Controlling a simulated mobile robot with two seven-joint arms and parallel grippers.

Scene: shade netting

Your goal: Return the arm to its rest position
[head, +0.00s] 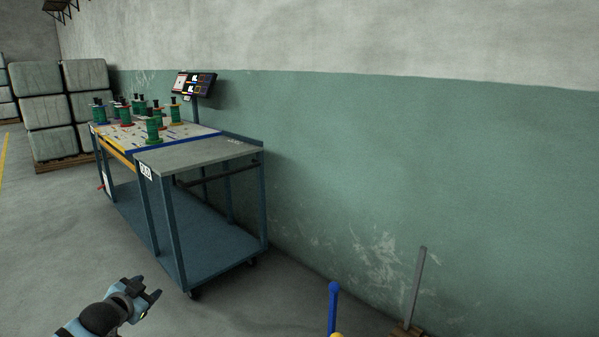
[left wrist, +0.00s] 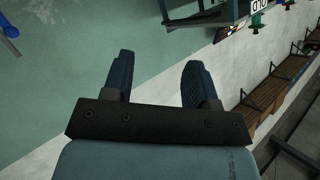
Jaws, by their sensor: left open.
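My left gripper (head: 146,294) is at the lower left of the head view, in front of the cart and low over the concrete floor. It is open and empty. In the left wrist view its two dark fingers (left wrist: 158,85) stand apart with nothing between them. My right gripper is in neither view.
A blue cart (head: 200,155) with a grey top stands against the green and white wall. Several green spools (head: 152,128) stand on its far part, near a screen (head: 194,84). Wrapped bales (head: 48,118) stand at the back left. A blue post (head: 333,305) rises at the bottom.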

